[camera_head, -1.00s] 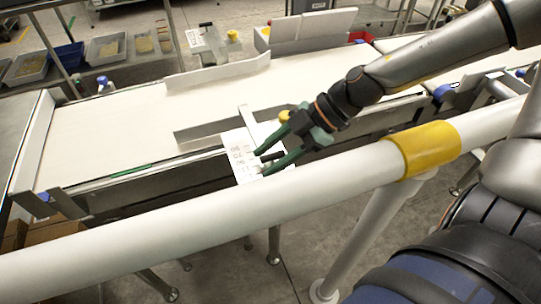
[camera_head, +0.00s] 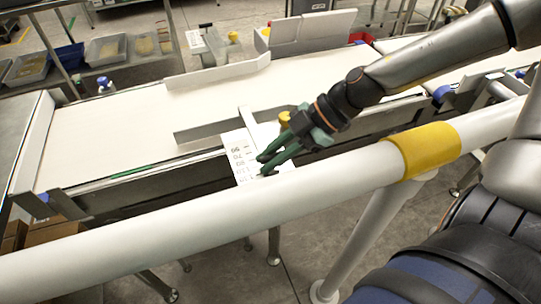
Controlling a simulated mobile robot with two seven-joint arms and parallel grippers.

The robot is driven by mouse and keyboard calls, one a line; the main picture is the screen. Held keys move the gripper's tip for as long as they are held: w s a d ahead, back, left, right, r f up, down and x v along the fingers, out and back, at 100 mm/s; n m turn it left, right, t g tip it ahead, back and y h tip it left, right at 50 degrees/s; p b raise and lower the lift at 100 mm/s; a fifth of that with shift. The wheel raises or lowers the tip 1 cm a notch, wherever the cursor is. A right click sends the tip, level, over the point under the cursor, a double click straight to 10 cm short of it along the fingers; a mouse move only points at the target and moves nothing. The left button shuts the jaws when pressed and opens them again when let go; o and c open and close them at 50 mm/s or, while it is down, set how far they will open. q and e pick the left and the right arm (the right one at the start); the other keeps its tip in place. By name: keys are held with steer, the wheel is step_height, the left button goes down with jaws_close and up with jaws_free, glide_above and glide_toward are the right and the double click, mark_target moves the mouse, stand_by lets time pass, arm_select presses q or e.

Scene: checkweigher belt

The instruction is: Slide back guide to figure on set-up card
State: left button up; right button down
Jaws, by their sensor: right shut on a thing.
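A white plate (camera_head: 238,150) with printed black figures lies at the belt's front edge; the figures are too small to read surely. A low grey guide rail (camera_head: 208,129) stands on the near part of the belt, with a light crossbar (camera_head: 246,117) by the plate. A longer pale guide (camera_head: 217,73) stands along the belt's far edge. My right gripper (camera_head: 264,165) is over the plate, its green fingers shut on a small dark handle that they now hide. A yellow knob (camera_head: 285,117) is just behind it. My left gripper is out of view.
A white pipe rail with a yellow band (camera_head: 424,149) crosses in front, close below my right gripper. The cream belt (camera_head: 110,125) is clear on the left. Trays (camera_head: 105,48) and a bottle (camera_head: 106,85) stand beyond it.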

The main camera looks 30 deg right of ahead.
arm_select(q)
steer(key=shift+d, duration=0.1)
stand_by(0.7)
arm_select(e)
steer(key=shift+w+d+b, duration=0.25)
steer(key=shift+w+b, duration=0.1)
steer(key=shift+w, duration=0.85)
steer(key=shift+s, duration=0.15)
steer(key=c, duration=1.2)
jaws_free()
steer(key=shift+s, duration=0.1)
steer(key=shift+c, duration=0.2)
steer(key=o, duration=0.4)
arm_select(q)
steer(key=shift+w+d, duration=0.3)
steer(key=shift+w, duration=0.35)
